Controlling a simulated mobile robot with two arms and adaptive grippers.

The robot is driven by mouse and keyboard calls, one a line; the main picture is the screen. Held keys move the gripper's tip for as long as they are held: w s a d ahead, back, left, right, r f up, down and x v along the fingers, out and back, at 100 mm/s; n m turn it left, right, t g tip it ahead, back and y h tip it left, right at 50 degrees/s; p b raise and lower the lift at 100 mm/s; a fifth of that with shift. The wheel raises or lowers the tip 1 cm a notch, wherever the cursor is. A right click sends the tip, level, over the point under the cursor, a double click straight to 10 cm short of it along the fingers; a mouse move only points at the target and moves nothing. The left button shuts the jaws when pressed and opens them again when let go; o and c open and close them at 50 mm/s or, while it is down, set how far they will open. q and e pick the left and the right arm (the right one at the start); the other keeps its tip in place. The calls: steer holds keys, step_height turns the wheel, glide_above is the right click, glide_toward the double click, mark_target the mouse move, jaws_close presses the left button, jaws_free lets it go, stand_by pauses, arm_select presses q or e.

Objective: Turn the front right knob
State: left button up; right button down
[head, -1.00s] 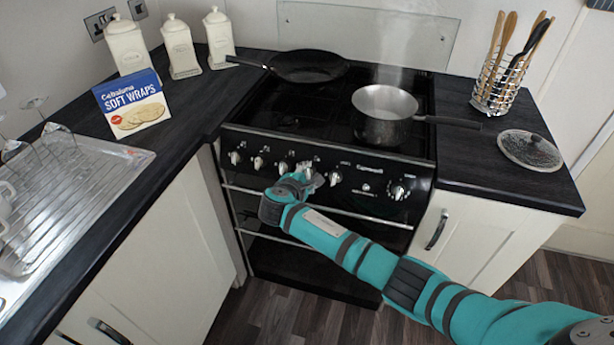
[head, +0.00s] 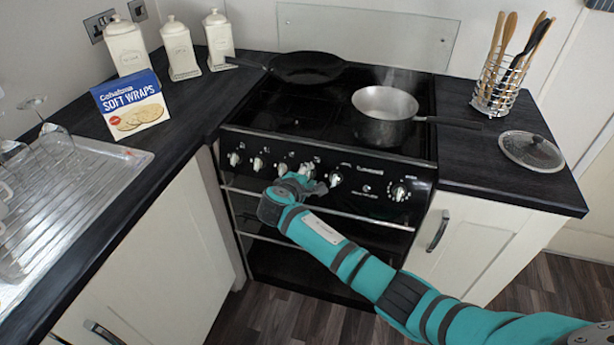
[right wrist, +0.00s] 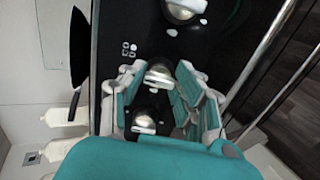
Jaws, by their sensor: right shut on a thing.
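The black cooker has a front panel (head: 366,172) with a row of several silver knobs. My right gripper (head: 309,183) reaches this panel from the front and hides part of one knob near the middle of the row. In the right wrist view, my right gripper (right wrist: 160,88) has its fingers on both sides of a silver knob (right wrist: 159,74) and is shut on it. A second knob (right wrist: 146,121) shows closer to the palm. Another free knob (head: 335,177) is just right of the gripper in the head view. My left gripper is not in view.
A saucepan (head: 385,121) and a frying pan (head: 307,67) stand on the hob. An oven rail (head: 375,220) runs below the knobs. A glass lid (head: 531,151) and utensil holder (head: 496,90) are on the right worktop; a wraps box (head: 130,105) is on the left.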

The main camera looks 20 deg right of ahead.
steer(key=shift+f, duration=0.1)
steer(key=c, duration=1)
jaws_free()
steer(key=shift+o, duration=0.2)
steer(key=v, duration=1.2)
